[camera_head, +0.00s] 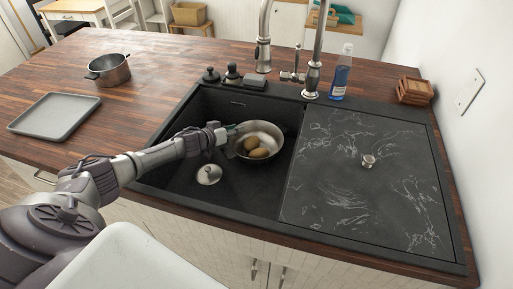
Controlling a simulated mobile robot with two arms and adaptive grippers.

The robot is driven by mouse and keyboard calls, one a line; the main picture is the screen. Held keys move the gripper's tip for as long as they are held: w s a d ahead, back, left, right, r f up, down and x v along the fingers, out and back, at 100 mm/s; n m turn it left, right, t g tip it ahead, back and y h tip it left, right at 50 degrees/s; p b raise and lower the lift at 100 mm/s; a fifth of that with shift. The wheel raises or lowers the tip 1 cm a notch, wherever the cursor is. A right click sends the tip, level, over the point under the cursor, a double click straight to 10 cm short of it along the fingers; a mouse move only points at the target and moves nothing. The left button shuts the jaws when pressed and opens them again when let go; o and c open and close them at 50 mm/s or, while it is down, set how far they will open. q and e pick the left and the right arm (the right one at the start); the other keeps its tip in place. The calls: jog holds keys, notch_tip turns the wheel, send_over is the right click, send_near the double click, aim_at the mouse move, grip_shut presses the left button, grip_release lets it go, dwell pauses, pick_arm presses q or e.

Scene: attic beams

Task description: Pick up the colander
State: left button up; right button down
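A shiny metal bowl, which looks like the colander (272,131), is in the black sink basin (215,105). A few brown potato-like items (257,152) lie in it. My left arm reaches in from the left, and my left gripper (231,132) is at the colander's left rim, seemingly touching or very close to it. The fingertips are small and dark there, so I cannot tell whether they are open or shut on the rim. My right gripper is not in view.
A round metal drain piece (209,174) lies in the basin. Tall faucets (313,70) and a blue bottle (340,78) stand behind. A pot (107,77) and grey tray (52,117) are left.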

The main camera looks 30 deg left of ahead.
pick_arm(q)
jog(key=shift+w, duration=0.1)
grip_shut()
jog(key=shift+r, duration=0.15)
dwell(0.3)
